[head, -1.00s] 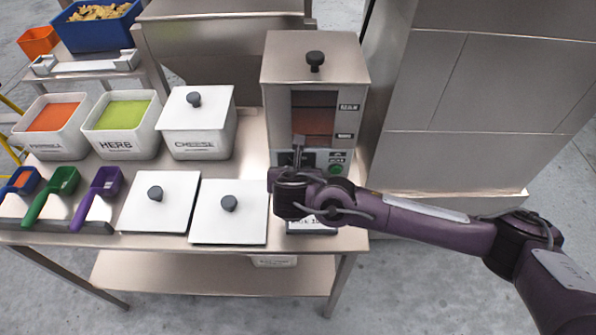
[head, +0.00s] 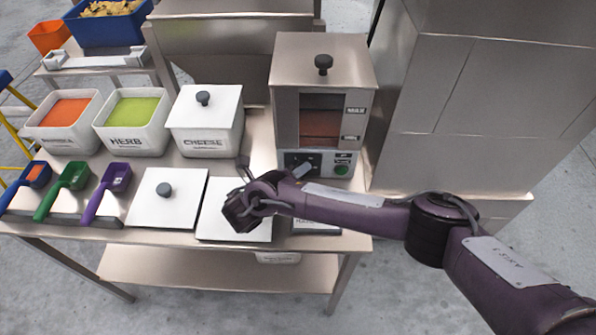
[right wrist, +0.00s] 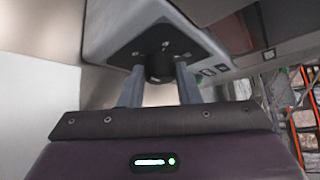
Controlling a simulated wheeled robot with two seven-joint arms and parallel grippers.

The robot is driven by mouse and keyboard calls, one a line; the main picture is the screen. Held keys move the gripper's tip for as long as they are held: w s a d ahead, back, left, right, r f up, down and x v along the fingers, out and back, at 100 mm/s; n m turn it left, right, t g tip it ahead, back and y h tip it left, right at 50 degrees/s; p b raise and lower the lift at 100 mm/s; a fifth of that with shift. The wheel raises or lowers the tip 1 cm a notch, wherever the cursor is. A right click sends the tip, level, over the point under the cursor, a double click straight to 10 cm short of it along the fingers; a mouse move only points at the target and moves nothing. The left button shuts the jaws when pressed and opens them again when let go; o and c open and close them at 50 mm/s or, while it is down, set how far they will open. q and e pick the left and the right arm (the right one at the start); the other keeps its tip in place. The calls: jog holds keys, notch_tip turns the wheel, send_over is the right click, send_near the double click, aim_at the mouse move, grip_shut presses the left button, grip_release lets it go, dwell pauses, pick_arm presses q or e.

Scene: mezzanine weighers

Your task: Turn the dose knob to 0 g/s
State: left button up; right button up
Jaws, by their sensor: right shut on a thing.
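The dose knob (right wrist: 158,66) is a dark round knob on the black dial plate of the steel dispenser (head: 322,62). My right gripper (right wrist: 160,78) has one grey finger on each side of the knob and is shut on it. In the head view my right gripper (head: 305,167) is at the front panel, partly covered by my own purple arm. The dial plate carries small light marks, too small to read, and I cannot tell which mark the knob points to. A green button (head: 341,170) sits right of the dial. My left gripper is out of view.
Reddish product shows low in the dispenser's window. A scale-like unit (head: 316,226) lies below the panel, partly hidden. White lids (head: 168,196), a lidded cheese bin (head: 205,138), a herb bin (head: 130,138) and coloured scoops stand left. A tall steel cabinet (head: 475,110) stands right.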

jog(key=shift+f+n+t+h, duration=0.15)
jog(key=shift+n+t+h, duration=0.15)
jog(key=shift+n+h, duration=0.35)
jog(key=o, duration=1)
